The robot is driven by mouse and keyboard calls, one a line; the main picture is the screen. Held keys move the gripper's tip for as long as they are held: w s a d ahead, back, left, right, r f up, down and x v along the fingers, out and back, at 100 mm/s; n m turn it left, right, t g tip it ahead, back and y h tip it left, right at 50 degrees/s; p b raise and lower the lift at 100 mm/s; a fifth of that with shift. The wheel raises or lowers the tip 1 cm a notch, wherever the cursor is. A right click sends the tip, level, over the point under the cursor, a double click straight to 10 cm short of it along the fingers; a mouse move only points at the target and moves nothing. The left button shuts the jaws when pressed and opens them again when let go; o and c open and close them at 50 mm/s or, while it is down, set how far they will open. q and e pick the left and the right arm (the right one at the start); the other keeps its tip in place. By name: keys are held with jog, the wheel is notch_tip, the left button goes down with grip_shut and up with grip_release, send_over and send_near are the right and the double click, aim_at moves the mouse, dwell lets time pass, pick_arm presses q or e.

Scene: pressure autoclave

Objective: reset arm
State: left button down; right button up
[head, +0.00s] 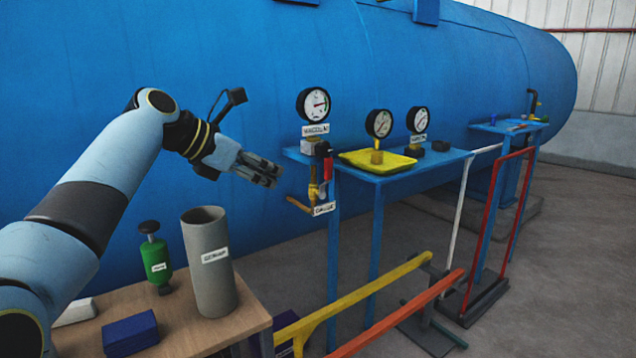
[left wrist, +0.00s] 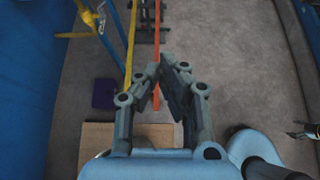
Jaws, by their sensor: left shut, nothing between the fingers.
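My left arm reaches in from the left in the head view. Its gripper (head: 262,172) is shut and empty, held in the air in front of the blue autoclave tank (head: 240,60) and left of the gauge stand. In the left wrist view the fingers (left wrist: 162,62) come together at their tips with nothing between them.
A wooden table (head: 190,330) below holds a grey cylinder (head: 209,262), a green valve piece (head: 155,258) and a blue box (head: 130,333). Right of the gripper stands a blue gauge shelf (head: 440,158) with a yellow tray (head: 352,160). Yellow (head: 350,299) and orange (head: 400,318) rails run below.

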pick_arm(q)
jog(key=s+a+f+m+g+y, duration=0.1)
jog(key=s+a+f+m+y, duration=0.1)
jog(key=s+a+f+m, duration=0.45)
jog(key=s+a+f+m+g+y, duration=0.1)
jog(key=s+a+f+m+y, duration=0.2)
jog(key=s+f, duration=0.75)
jog(key=s+a+f+m+g+y, duration=0.1)
jog(key=s+a+m+y, duration=0.25)
jog(key=s+m, duration=0.75)
jog(key=s+a+m+y, duration=0.2)
jog(key=s+a+m, duration=0.3)
jog(key=s, duration=1.1)
notch_tip(320, 180, down, 24)
jog(key=s+a+g, duration=0.2)
jog(key=s+a+f+g, duration=0.1)
jog(key=s+f, duration=1.6)
jog(key=s, duration=0.1)
jog(key=shift+s+a+f, duration=0.15)
jog(key=shift+s+f, duration=0.15)
jog(key=shift+f, duration=0.1)
pick_arm(e)
jog(key=shift+w, duration=0.15)
